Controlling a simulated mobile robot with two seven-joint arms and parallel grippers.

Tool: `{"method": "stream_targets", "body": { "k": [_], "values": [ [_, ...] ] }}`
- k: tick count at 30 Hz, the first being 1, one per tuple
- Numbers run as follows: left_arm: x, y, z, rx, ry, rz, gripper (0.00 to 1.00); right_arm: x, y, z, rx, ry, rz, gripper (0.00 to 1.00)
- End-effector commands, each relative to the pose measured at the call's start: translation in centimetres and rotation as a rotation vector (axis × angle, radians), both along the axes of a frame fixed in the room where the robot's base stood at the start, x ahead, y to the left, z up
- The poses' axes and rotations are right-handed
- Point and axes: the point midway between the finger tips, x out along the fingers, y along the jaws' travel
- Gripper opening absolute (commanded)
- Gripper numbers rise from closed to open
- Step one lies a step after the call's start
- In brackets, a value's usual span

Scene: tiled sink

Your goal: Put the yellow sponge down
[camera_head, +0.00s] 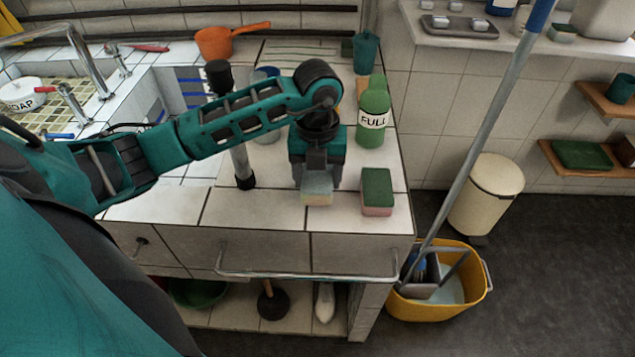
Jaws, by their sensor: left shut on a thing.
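The yellow sponge (317,198) is in my left gripper (317,178), near the front edge of the tiled counter (262,207). Its pale yellow lower side shows below the fingers; the jaws cover its upper part. My left gripper points down and is shut on it. I cannot tell whether the sponge touches the tiles or hangs just above them. My right gripper is not in view.
A green and pink sponge (377,190) lies just right of my left gripper. A green "FULL" bottle (373,115) stands behind it. A grey, black-ended tube (241,160) is to the left. A yellow mop bucket (439,308) stands on the floor at right.

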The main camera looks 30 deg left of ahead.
Motion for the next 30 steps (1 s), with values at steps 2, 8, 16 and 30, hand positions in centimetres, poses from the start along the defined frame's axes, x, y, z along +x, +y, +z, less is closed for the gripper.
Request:
{"method": "stream_targets", "body": {
  "k": [2,8,16,30],
  "values": [
    [-0.1,0.0,-1.5,-0.001,0.005,0.001,0.41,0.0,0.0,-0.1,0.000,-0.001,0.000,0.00],
    [0.0,0.0,-2.6,0.000,0.000,-0.001,0.41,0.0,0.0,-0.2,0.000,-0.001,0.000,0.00],
    [0.0,0.0,-3.0,0.000,0.000,0.000,0.41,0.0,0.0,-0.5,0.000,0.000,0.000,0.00],
    [0.0,0.0,-2.9,-0.001,0.001,0.000,0.91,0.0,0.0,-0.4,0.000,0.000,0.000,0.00]
  ]
}}
